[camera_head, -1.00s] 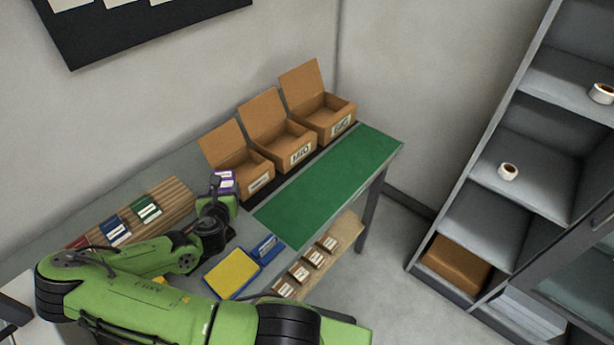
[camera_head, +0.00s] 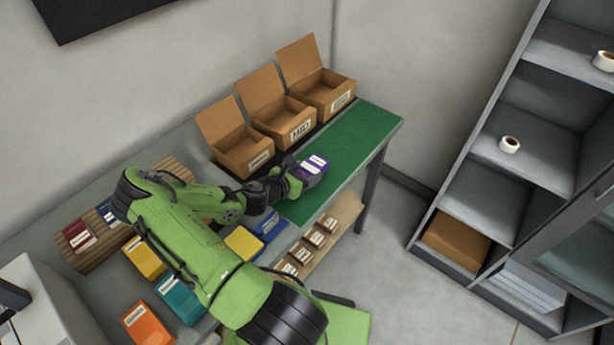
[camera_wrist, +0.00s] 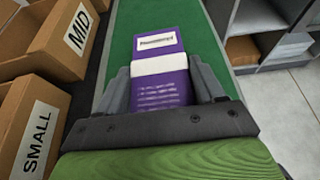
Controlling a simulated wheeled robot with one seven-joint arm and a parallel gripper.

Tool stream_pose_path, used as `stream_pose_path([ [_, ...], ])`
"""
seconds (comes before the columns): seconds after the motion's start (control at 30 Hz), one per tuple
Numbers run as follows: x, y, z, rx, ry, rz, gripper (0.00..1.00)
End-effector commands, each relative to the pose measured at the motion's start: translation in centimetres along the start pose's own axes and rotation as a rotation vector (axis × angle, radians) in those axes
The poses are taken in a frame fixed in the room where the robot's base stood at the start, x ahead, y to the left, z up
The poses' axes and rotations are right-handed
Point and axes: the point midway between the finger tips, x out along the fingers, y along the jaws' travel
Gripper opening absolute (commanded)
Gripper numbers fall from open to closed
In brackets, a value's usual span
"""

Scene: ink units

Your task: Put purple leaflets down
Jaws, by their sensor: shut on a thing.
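The purple leaflets (camera_head: 313,165), a small stack with a white band, are in my gripper (camera_head: 300,174) over the green mat (camera_head: 362,140). In the wrist view the leaflets (camera_wrist: 161,83) sit between both fingers of my gripper (camera_wrist: 166,90), with the purple end pointing away along the mat (camera_wrist: 195,22). The gripper is shut on them. I cannot tell whether their underside touches the mat.
Three open cardboard boxes stand along the wall: a small one (camera_head: 243,152), a MID one (camera_head: 284,121) and a larger one (camera_head: 325,92). Coloured packs lie at the left, including teal (camera_head: 180,298) and orange (camera_head: 146,325). The mat's far part is clear.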

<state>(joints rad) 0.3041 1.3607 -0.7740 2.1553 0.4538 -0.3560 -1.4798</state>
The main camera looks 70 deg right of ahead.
Motion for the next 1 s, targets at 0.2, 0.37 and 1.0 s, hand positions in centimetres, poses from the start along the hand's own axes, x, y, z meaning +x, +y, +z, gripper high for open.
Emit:
stream_pose_path([
  [0.2, 0.6, 0.0, -1.4, 0.001, 0.001, 0.001, 0.28],
  [0.37, 0.6, 0.0, -1.6, 0.000, 0.001, 0.001, 0.28],
  [1.0, -2.8, 0.1, -1.3, -0.002, 0.003, 0.005, 0.93],
])
